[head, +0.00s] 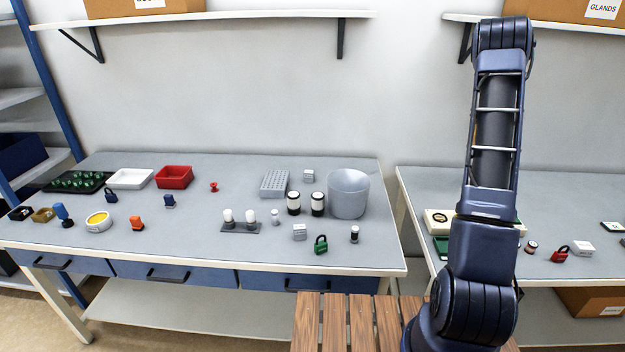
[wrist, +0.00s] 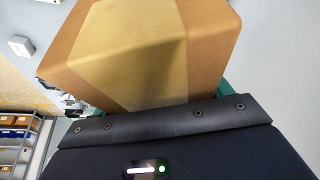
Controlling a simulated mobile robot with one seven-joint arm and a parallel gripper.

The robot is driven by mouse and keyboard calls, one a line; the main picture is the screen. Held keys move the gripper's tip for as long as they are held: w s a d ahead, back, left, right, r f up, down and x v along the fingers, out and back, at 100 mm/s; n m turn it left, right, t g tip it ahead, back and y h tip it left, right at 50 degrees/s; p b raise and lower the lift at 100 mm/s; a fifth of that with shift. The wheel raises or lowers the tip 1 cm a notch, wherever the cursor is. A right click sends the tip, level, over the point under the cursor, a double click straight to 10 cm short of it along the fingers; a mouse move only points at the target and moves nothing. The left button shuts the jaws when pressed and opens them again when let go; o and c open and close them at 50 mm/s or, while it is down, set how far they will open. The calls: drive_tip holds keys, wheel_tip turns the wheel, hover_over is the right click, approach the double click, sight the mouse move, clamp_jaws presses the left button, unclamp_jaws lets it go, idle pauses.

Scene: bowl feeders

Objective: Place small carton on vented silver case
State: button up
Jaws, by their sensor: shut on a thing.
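My gripper (wrist: 160,100) shows only in the wrist view, with bits of its teal fingers at either side of a small brown carton (wrist: 205,45). The gripper is shut on this carton, which has a wide tan tape band and fills the upper middle of that view. The head view shows neither gripper nor carton. A silver-grey case with a grid of openings on top (head: 274,183) stands toward the back of the left table, left of a grey bucket. It looks like the vented silver case, and its top appears bare.
The grey bucket (head: 348,194), black-and-white jars (head: 294,203) and a small light-grey box (head: 308,176) stand close to the case. A white-bulb holder (head: 240,227) and a green padlock (head: 321,245) are nearer the front. A red bin (head: 174,177) is farther left. Shelves hang above.

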drive_tip(key=w+a+r+n+t+y, duration=0.1)
drive_tip(key=w+a+n, duration=0.15)
drive_tip(key=a, duration=1.35)
drive_tip(key=w+a+r+n, duration=0.1)
drive_tip(key=w+a+n, duration=0.15)
drive_tip(key=a, duration=1.25)
drive_tip(key=w+a+r+n+t+y, duration=0.1)
drive_tip(key=w+a, duration=0.3)
drive_tip(key=a, duration=1.2)
wheel_tip(320, 180, up, 2)
drive_tip(key=r+n+y, duration=0.1)
drive_tip(key=n+y, duration=0.1)
drive_tip(key=n, duration=0.4)
hover_over(275, 178)
wheel_tip(275, 178, down, 20)
drive_tip(key=shift+d+r, duration=0.1)
drive_tip(key=shift+s, duration=0.1)
drive_tip(key=o, duration=1.2)
drive_tip(key=shift+f, duration=0.2)
drive_tip(key=shift+r, duration=0.15)
